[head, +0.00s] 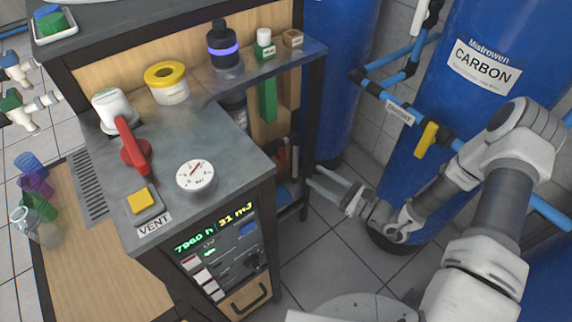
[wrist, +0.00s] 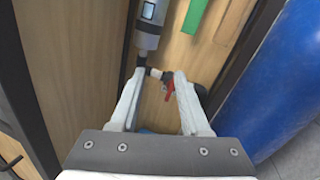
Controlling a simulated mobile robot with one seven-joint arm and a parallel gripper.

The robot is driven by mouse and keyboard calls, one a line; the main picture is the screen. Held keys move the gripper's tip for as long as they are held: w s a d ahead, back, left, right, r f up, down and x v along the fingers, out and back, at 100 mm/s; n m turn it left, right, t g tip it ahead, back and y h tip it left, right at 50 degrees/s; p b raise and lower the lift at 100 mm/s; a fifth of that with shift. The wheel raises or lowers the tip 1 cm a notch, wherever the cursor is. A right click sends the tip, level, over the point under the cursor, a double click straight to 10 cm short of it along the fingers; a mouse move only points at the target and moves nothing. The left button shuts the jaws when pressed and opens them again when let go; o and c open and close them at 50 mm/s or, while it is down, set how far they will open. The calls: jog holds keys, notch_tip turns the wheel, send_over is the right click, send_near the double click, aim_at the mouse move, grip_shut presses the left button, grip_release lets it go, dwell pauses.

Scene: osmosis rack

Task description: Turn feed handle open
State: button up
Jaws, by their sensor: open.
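My gripper (wrist: 158,90) is open, with its two pale fingers pointing into the rack's wooden-backed bay in the wrist view. A small red handle (wrist: 168,90) on a dark valve fitting lies between the fingertips, closer to the right finger. The fitting sits below a grey cylinder (wrist: 149,25). I cannot tell whether either finger touches the handle. No feed label is readable. In the head view my gripper (head: 314,180) is beside the rack's right side, below the shelf. The small red handle is mostly hidden there among dark parts (head: 284,158).
A large red lever (head: 133,147), a gauge (head: 196,175) and a yellow VENT button (head: 141,201) are on the rack's top. A yellow handle (head: 427,139) is on the blue pipe by the CARBON tank (head: 455,95). A dark rack post (head: 314,120) stands near my gripper.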

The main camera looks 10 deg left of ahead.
aim_at(285, 158)
notch_tip(285, 158, down, 9)
jog(key=d+m+t+h+b, duration=0.1)
jog(key=m+t+h+b, duration=0.15)
jog(key=m+t, duration=0.2)
jog(key=shift+m+g, duration=0.25)
jog(key=shift+g, duration=0.1)
jog(key=b+x, duration=0.1)
jog(key=x, duration=0.5)
jog(key=b+x, duration=0.1)
jog(key=x, duration=0.4)
jog(key=b+x, duration=0.1)
jog(key=x, duration=0.5)
jog(key=shift+w+f+b, duration=0.1)
jog(key=shift+w+b, duration=0.25)
jog(key=shift+w, duration=0.15)
grip_shut()
